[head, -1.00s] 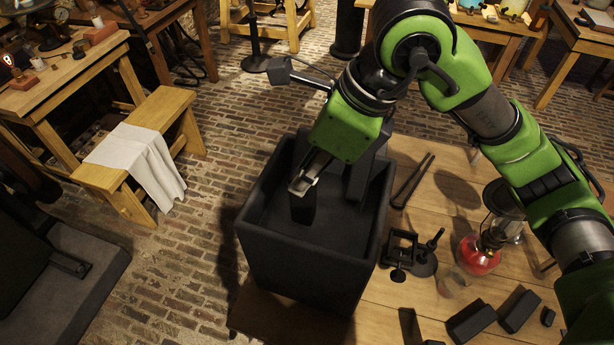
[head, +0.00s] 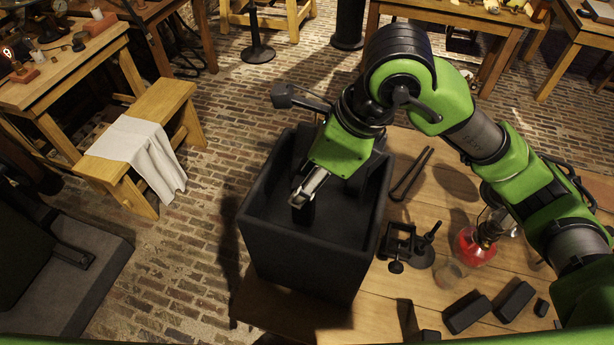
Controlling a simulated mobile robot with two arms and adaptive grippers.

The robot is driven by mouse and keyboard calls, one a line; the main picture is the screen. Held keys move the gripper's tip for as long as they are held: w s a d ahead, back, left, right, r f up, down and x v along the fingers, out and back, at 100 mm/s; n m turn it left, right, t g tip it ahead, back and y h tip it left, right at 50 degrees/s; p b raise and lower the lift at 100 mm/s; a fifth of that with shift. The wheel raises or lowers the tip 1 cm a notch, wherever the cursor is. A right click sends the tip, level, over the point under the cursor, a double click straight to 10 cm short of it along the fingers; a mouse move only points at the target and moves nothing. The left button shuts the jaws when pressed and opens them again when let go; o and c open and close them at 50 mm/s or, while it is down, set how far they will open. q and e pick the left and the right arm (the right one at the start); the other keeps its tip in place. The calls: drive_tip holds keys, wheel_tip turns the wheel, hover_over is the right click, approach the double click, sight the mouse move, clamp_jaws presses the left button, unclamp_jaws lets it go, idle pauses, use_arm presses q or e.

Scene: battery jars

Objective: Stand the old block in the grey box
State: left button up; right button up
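The grey box (head: 310,260), very dark and open at the top, stands on the near left part of the wooden table. My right gripper (head: 302,198) reaches down inside it, its fingers closed around the top of a dark upright block (head: 304,214), which I take as the old block. The block is within the box walls, towards the middle. Whether its bottom touches the box floor I cannot tell. Another dark shape (head: 357,186) is partly hidden behind the gripper inside the box. My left gripper is not in view.
Right of the box are dark tongs (head: 411,175), a dark clamp-like stand (head: 398,245), a small glass (head: 448,277) and a lamp with red liquid (head: 474,247). Dark blocks (head: 467,313) lie at the table's front. A bench with a white cloth (head: 140,150) stands left across the brick floor.

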drive_tip(key=shift+r, duration=0.2)
drive_tip(key=shift+w+d+r, duration=0.1)
drive_tip(key=shift+d+r, duration=0.05)
drive_tip(key=shift+r, duration=0.15)
drive_tip(key=b+v, duration=0.2)
drive_tip(key=v, duration=0.9)
drive_tip(key=shift+d+r, duration=0.1)
